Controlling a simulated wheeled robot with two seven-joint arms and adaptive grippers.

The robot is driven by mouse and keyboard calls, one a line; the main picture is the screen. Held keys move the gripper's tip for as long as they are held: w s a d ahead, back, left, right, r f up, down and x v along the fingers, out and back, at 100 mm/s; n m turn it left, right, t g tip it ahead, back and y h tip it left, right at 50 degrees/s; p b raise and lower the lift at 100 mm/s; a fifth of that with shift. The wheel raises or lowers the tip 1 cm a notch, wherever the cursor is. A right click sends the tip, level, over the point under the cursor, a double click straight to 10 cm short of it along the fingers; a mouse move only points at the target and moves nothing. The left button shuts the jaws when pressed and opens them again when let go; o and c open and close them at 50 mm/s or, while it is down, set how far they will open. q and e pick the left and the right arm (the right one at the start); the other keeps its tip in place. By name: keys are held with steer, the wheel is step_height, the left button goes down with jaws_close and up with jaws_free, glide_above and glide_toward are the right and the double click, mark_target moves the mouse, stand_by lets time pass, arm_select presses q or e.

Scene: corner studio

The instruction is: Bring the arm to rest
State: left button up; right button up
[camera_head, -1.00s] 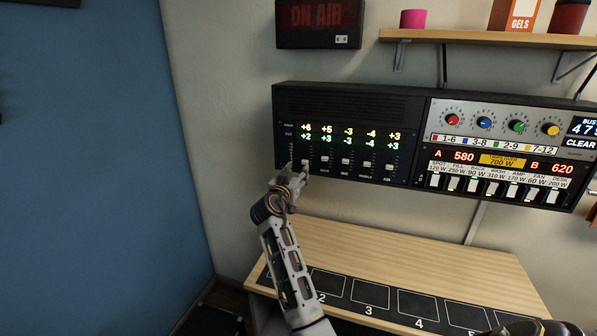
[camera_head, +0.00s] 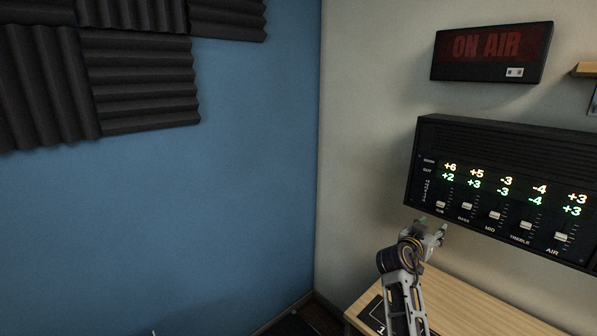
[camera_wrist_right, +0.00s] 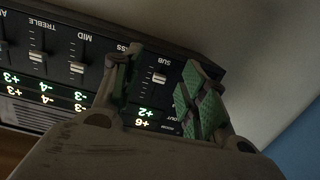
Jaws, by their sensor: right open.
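My right gripper (camera_head: 432,232) is open and empty, just below the lower left edge of the black fader panel (camera_head: 510,150) in the head view. In the right wrist view the two green-padded fingers of my right gripper (camera_wrist_right: 163,90) stand apart, with the SUB fader (camera_wrist_right: 159,77) seen between them and nothing held. I cannot tell the exact gap to the panel. In the head view the SUB fader knob (camera_head: 441,205) is clear of the fingers. My left gripper is not in view.
A wooden desk (camera_head: 460,310) lies under my right arm. An ON AIR sign (camera_head: 492,50) hangs above the panel, and a shelf end (camera_head: 586,70) shows at right. The blue wall (camera_head: 230,170) with dark foam tiles (camera_head: 140,80) fills the left; the space before it looks clear.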

steer(key=s+a+f+n+g+y, duration=0.2)
steer(key=s+a+f+n+y, duration=0.1)
steer(key=s+f, duration=0.6)
steer(key=s+a+f+n+g+y, duration=0.1)
steer(key=s+a+f+n+y, duration=0.2)
steer(key=s+f, duration=0.6)
steer(key=s+a+f+n+g+y, duration=0.2)
steer(key=s+a+f+n+y, duration=0.15)
steer(key=s+a, duration=0.4)
steer(key=s+a+f+n+g+y, duration=0.25)
steer(key=s+a+f+y, duration=0.2)
steer(key=s, duration=0.55)
step_height(320, 180, down, 33)
steer(key=s+g+h, duration=0.1)
steer(key=s, duration=0.2)
steer(key=s+d+f, duration=0.2)
steer(key=s+f, duration=0.8)
steer(key=s, duration=0.1)
steer(key=s+d+f+g, duration=0.1)
steer(key=s+d+f, duration=0.2)
steer(key=s+f, duration=0.7)
steer(key=shift+s+d+f, duration=0.2)
steer(key=shift+s+d, duration=0.15)
